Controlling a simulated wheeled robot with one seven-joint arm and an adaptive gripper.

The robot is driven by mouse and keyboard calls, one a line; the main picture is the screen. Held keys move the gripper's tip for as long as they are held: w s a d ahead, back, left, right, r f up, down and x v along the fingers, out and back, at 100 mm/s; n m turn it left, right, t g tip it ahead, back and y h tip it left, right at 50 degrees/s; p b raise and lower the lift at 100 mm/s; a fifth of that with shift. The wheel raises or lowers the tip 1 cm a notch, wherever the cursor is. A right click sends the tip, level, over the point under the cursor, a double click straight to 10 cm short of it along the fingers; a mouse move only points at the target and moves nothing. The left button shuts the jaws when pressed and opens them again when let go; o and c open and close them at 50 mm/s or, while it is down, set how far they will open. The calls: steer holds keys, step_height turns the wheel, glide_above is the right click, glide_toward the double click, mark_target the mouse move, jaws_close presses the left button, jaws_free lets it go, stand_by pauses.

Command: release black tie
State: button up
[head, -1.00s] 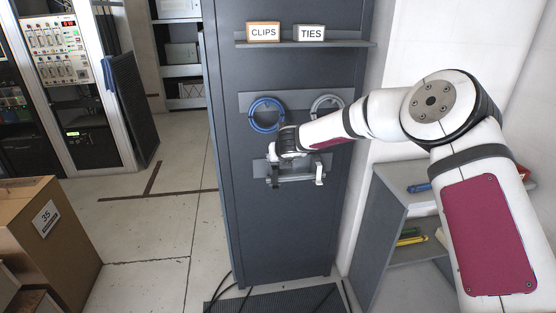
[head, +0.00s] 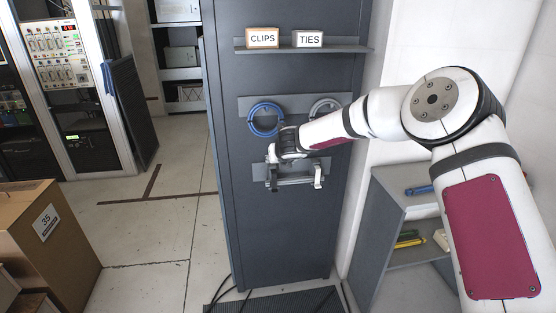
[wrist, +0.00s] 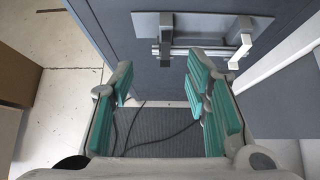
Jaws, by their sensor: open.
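My gripper (wrist: 165,85) is open in the wrist view. Its teal-padded fingers stand apart with nothing between them. In the head view my gripper (head: 284,152) is in front of the dark cabinet panel, near a metal bracket (head: 299,183). I cannot make out a black tie in either view. A TIES sign (head: 308,39) stands on the small shelf above.
A blue cable coil (head: 263,119) and a grey coil (head: 325,107) hang above the bracket. A CLIPS sign (head: 262,38) is beside the TIES sign. A grey shelf unit (head: 385,235) stands at right. Dark cables (wrist: 160,138) lie below the fingers. A carton (head: 45,240) is at left.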

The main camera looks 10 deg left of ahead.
steer(key=v, duration=1.1)
steer(key=shift+r, duration=0.2)
steer(key=shift+s, duration=0.15)
